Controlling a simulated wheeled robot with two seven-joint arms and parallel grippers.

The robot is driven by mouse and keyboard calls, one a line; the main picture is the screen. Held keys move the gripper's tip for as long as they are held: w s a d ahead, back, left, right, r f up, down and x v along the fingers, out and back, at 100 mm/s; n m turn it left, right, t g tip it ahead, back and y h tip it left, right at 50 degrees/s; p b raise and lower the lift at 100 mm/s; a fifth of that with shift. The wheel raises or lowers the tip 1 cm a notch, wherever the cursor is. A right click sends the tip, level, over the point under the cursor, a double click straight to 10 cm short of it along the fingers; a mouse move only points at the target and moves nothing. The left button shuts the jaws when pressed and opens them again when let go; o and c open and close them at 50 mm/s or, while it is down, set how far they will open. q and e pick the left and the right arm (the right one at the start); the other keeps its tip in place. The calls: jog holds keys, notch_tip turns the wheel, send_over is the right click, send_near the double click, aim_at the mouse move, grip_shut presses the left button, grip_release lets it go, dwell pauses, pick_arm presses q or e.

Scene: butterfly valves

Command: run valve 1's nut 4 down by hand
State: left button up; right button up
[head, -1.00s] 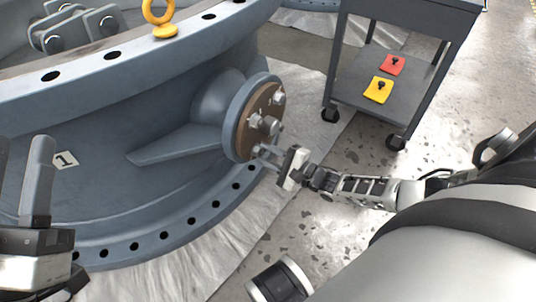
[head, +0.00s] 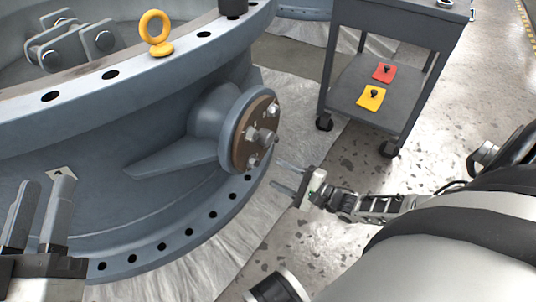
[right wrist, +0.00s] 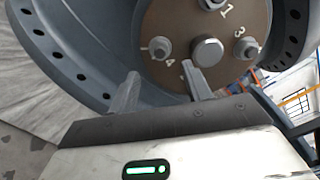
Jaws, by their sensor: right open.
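Valve 1 (head: 150,185) is a large blue-grey ring body at the left. Its side boss carries a round brown plate (head: 245,145) with a central stub, studs and nuts. In the right wrist view, nut 4 (right wrist: 160,48) sits on the left of the plate beside the mark 4, with the central stub (right wrist: 207,50) to its right. My right gripper (head: 282,178) is open and empty, apart from the plate, below and right of it. Its fingers show in the right wrist view (right wrist: 160,85), below nut 4. My left gripper (head: 45,182) is open and empty before the valve wall.
A grey cart (head: 385,105) stands at the back right, with a red pad (head: 384,73) and a yellow pad (head: 371,98) on its lower shelf. A yellow eyebolt (head: 156,32) rises from the valve's top rim.

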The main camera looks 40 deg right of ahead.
pick_arm(q)
jog(key=f, duration=0.1)
jog(key=f+n+g+p, duration=0.1)
jog(key=s+f+n+g+y, duration=0.1)
jog(key=shift+s+d+f, duration=0.1)
jog(key=shift+d+f, duration=0.05)
jog(key=shift+d, duration=0.1)
pick_arm(e)
jog(key=v, duration=1)
jog(key=shift+a, duration=0.1)
